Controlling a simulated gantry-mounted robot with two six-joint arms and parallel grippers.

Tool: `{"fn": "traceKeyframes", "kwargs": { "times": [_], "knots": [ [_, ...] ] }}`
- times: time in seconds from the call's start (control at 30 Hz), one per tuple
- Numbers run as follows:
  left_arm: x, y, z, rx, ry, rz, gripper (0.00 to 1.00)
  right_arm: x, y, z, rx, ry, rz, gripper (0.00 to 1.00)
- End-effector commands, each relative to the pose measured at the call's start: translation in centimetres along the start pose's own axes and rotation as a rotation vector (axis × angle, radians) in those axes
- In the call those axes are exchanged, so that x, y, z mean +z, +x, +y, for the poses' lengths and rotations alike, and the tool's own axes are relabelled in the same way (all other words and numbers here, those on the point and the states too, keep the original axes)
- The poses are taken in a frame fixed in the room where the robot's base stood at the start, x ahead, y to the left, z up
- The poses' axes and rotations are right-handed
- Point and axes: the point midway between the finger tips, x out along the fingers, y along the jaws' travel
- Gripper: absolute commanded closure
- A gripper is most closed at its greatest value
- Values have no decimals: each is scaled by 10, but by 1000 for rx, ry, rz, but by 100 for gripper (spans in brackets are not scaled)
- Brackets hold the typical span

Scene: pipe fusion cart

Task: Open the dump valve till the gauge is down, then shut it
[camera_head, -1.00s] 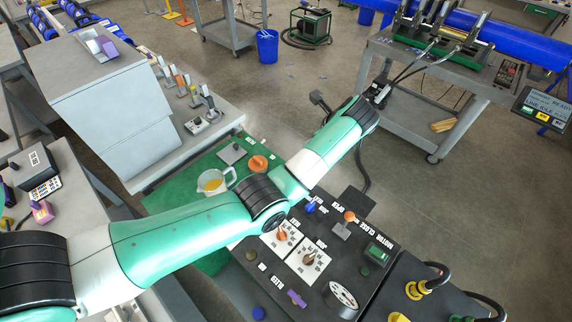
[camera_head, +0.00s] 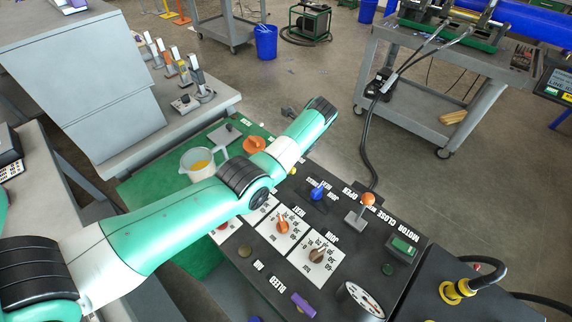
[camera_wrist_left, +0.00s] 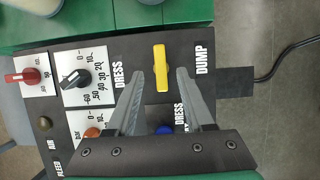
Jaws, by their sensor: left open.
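The dump valve's yellow handle (camera_wrist_left: 161,67) is in the left wrist view, beside the DUMP lettering on the black panel. It stands upright in the picture. My left gripper (camera_wrist_left: 160,73) is open, with one finger on each side of the handle and gaps between. I cannot tell whether the fingertips are down at its height. In the head view my left arm hides the handle and the gripper. A round white gauge (camera_head: 360,300) sits at the panel's near edge, seen obliquely; its reading is not legible. My right gripper is not in view.
The panel also carries a blue knob (camera_head: 318,191), an orange-topped lever (camera_head: 367,200), a purple handle (camera_head: 303,305) and dial knobs. A cup with yellow contents (camera_head: 199,165) and an orange knob (camera_head: 254,145) are beyond my arm. A grey cart (camera_head: 440,85) stands at the back right.

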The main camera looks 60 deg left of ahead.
Motion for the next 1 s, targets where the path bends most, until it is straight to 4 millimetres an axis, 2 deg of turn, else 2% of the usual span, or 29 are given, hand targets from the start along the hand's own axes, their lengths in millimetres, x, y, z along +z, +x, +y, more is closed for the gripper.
{"fn": "traceKeyframes", "kwargs": {
  "times": [0.03, 0.2, 0.33, 0.57, 0.67, 0.87, 1.0],
  "knots": [
    [-2, 17, 1, 4, 0, 0, 48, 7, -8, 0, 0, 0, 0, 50],
    [-2, 43, 0, 1, 0, 1, 48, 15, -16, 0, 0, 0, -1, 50],
    [-1, 50, 0, 0, 0, 1, 48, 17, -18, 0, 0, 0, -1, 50],
    [0, 50, 0, -1, 0, 1, 48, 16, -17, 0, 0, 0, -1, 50],
    [0, 50, 0, -1, 0, 0, 62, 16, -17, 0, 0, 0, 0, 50],
    [0, 50, 0, -1, 0, 0, 98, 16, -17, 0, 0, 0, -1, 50],
    [0, 50, 0, -1, 0, 0, 100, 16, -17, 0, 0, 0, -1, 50]
  ]
}}
